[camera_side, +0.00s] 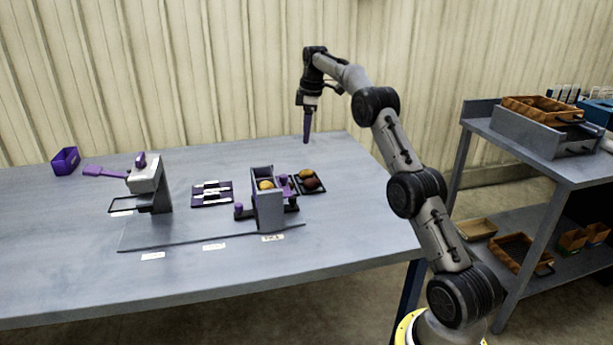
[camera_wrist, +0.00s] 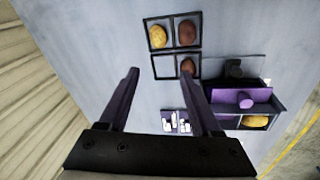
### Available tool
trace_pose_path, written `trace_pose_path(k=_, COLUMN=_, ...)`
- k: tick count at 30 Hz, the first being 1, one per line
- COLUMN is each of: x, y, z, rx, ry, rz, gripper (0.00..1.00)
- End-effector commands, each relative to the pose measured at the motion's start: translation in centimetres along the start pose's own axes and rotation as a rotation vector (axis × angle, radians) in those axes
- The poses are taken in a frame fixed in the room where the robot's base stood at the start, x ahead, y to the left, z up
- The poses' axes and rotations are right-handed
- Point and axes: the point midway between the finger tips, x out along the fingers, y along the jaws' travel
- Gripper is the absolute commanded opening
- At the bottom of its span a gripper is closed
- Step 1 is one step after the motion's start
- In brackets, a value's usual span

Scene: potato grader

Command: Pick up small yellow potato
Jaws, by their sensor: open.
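A yellow potato (camera_wrist: 157,36) lies in the upper left compartment of a small black tray (camera_wrist: 172,52). It also shows at the tray in the side view (camera_side: 306,174). A second yellow potato (camera_wrist: 256,122) sits inside a grey box (camera_side: 267,214). I cannot tell which is the small one. A reddish-brown potato (camera_wrist: 187,32) lies beside the first yellow one, and a smaller brown potato (camera_wrist: 187,66) lies in the compartment below. The lower left compartment is empty. My gripper (camera_side: 306,138) is open and empty, pointing down above the table's far edge, apart from the potatoes.
The grey box with purple parts stands beside the tray. A purple tray (camera_side: 211,202) with white tags, a grey device (camera_side: 146,178) and a purple bin (camera_side: 65,161) stand further left. A side bench (camera_side: 545,150) holds wooden crates. The table's right far corner is clear.

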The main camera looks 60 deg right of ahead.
Motion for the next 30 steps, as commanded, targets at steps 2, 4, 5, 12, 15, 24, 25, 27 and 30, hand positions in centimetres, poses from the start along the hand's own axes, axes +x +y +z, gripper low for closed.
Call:
trace_pose_path(k=2, x=1.4, y=0.3, z=1.0, rx=0.017, ry=-0.010, rz=-0.017, gripper=0.65)
trace_pose_path(k=4, x=1.8, y=0.4, z=1.5, rx=0.025, ry=-0.012, rz=-0.018, gripper=0.65)
trace_pose_path(k=5, x=2.1, y=0.4, z=1.5, rx=0.025, ry=-0.012, rz=-0.018, gripper=0.65)
trace_pose_path(k=12, x=6.5, y=0.3, z=1.5, rx=0.024, ry=-0.012, rz=-0.019, gripper=0.65)
trace_pose_path(k=15, x=8.2, y=0.3, z=1.5, rx=0.023, ry=-0.011, rz=-0.018, gripper=0.65)
trace_pose_path(k=24, x=10.1, y=0.3, z=1.5, rx=0.023, ry=-0.011, rz=-0.016, gripper=0.65)
trace_pose_path(k=25, x=10.3, y=0.3, z=1.6, rx=0.023, ry=-0.011, rz=-0.016, gripper=0.65)
trace_pose_path(k=27, x=11.1, y=0.4, z=1.7, rx=0.023, ry=-0.011, rz=-0.017, gripper=0.65)
trace_pose_path(k=30, x=12.4, y=0.5, z=1.8, rx=0.024, ry=-0.011, rz=-0.018, gripper=0.65)
